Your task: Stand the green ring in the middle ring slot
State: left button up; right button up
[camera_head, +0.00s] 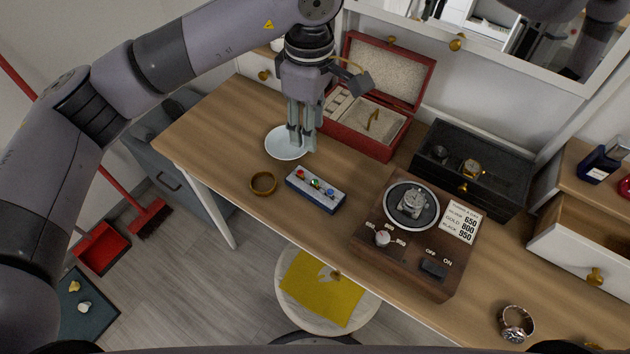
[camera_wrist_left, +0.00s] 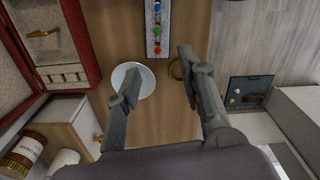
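A small grey-blue ring holder (camera_head: 321,202) lies on the wooden desk, with red, green and blue pieces along its top. The green piece, apparently the green ring (camera_head: 315,184), is between the red and blue ones; it also shows in the left wrist view (camera_wrist_left: 157,30). An open red jewelry box (camera_head: 367,140) stands behind, with a pale slotted insert (camera_head: 342,104) in its left part; which slot is the middle one is too small to tell. My left gripper (camera_head: 302,147) points down above the white plate, empty, its fingers apart in the left wrist view (camera_wrist_left: 158,68).
A white plate (camera_head: 286,149) and a brown ring-shaped dish (camera_head: 263,183) lie near the holder. A wooden watch stand (camera_head: 405,262) and an open black box (camera_head: 500,195) are to the right. A watch (camera_head: 515,324) lies at the front right.

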pick_arm(q)
jog(key=p, duration=0.2)
send_over(315, 181)
jog(key=f, duration=1)
jog(key=shift+a+f, duration=0.3)
jog(key=shift+f, duration=0.05)
jog(key=f, duration=0.3)
jog(key=f+p, duration=0.1)
jog(key=shift+d+f, duration=0.3)
jog(key=shift+f, duration=0.45)
jog(key=c, duration=0.8)
